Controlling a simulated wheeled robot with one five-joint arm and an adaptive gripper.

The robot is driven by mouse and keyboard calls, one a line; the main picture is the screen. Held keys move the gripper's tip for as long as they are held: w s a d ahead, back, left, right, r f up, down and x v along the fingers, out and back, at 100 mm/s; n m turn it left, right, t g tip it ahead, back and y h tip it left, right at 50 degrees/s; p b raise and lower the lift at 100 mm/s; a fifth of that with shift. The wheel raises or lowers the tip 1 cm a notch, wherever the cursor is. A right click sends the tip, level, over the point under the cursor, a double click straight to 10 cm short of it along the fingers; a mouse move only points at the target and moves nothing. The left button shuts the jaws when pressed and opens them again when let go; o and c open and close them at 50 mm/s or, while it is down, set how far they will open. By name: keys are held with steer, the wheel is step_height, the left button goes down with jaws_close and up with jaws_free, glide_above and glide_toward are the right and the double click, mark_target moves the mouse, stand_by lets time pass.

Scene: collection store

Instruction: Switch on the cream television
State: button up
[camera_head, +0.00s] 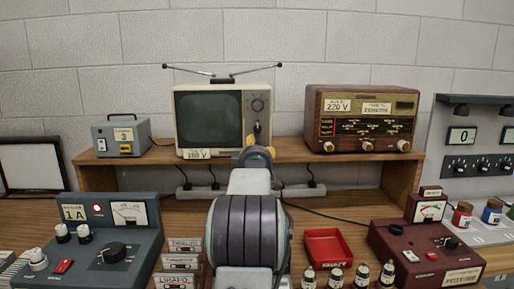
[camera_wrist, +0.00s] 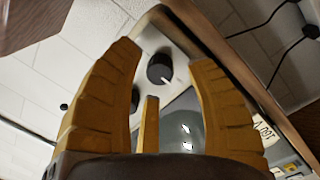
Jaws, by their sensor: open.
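The cream television (camera_head: 210,118) stands on the wooden shelf, its screen dark. Its control panel on the right has a round dial (camera_head: 258,104) above a black knob. My gripper (camera_head: 258,152) is in front of the panel's lower part and partly hides it. In the wrist view my gripper (camera_wrist: 168,58) is open, its yellow fingers on either side of a black knob (camera_wrist: 160,68) with a white pointer mark. I cannot tell whether a finger touches the knob. The television's grey screen (camera_wrist: 185,128) shows below the knob, partly hidden by the fingers.
A grey box marked 3 (camera_head: 122,136) and a wooden radio (camera_head: 361,120) flank the television. A power strip (camera_head: 205,189) with plugs is under the shelf. Below stand a blue-grey console (camera_head: 110,240), a red tray (camera_head: 327,247), several small bulbs and a maroon console (camera_head: 425,250).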

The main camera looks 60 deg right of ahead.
steer(key=shift+w+d, duration=0.25)
steer(key=shift+d, duration=0.2)
steer(key=shift+o, duration=0.4)
jaws_close()
